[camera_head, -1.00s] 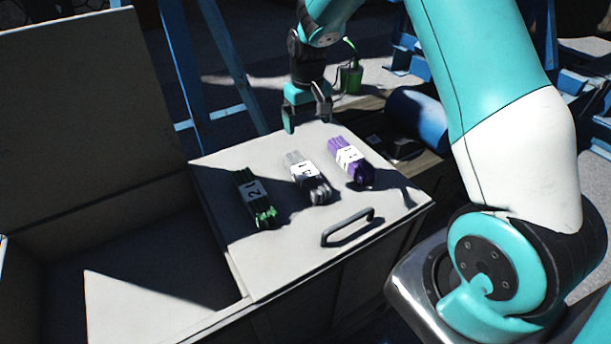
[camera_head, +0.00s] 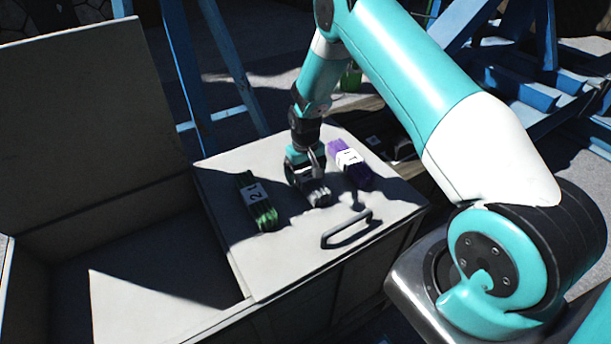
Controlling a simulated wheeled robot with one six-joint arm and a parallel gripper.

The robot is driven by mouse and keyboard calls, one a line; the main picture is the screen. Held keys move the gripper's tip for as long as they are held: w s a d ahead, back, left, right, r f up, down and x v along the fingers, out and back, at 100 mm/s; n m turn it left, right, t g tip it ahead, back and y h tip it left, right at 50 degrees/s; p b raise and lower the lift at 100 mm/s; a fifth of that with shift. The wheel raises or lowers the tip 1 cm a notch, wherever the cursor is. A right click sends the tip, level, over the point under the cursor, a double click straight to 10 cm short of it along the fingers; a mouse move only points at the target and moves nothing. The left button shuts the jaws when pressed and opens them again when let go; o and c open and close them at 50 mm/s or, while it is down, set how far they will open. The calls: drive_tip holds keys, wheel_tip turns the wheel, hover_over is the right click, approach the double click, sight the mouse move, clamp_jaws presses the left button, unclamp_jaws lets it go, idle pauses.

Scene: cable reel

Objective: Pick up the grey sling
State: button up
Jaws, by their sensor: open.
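The grey sling (camera_head: 319,197) is a folded bundle lying on the closed light lid (camera_head: 285,275) of a box, between a green and a purple bundle. Only its near end shows; my gripper covers the rest. My gripper (camera_head: 305,178) is open and points down over the sling's far part. Whether the fingers straddle the sling or sit just above it, I cannot tell.
The green sling (camera_head: 257,202) lies to the left and the purple sling (camera_head: 350,163) close to the right. A dark handle (camera_head: 347,228) stands up near the lid's front edge. An open compartment (camera_head: 130,275) lies to the left. Blue metal frames (camera_head: 200,75) stand behind.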

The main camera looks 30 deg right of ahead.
drive_tip(key=shift+f, duration=0.55)
drive_tip(key=c, duration=1.4)
drive_tip(key=shift+r, duration=0.1)
